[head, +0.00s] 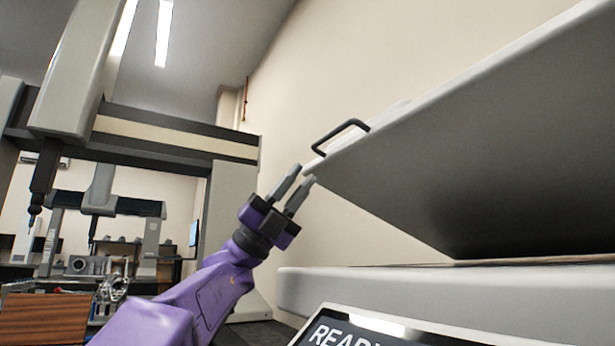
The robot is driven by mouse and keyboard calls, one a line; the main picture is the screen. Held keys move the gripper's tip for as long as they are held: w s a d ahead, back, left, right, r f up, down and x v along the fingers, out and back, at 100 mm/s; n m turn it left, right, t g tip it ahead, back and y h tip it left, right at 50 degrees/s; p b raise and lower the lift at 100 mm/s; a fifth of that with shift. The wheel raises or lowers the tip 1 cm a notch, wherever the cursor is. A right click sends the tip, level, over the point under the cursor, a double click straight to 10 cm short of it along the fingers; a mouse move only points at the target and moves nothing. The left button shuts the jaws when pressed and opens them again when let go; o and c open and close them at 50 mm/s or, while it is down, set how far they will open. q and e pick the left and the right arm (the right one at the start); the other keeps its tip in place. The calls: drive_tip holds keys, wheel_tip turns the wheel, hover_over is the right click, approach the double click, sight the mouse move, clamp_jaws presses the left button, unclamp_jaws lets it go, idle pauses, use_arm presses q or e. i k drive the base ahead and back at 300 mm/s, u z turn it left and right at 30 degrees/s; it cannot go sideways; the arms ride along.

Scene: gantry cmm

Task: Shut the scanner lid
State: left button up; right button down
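The scanner lid (440,150) is a large pale panel at the right. It is raised and tilted, with a wide gap between it and the scanner body (330,290) below. A dark bar handle (341,136) stands on the lid's front left edge. My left gripper (300,174) is at the end of the purple arm, just below and left of the handle, near the lid's edge. My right gripper is not in view.
A screen (385,333) with partly visible "READY" text is at the bottom, in front of the scanner. A large gantry machine (175,140) stands at the left. A wooden-looking block (45,318) and metal parts (112,289) are at lower left. A plain wall lies behind the lid.

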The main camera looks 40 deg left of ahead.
sight(512, 156)
drive_tip(key=k, duration=1)
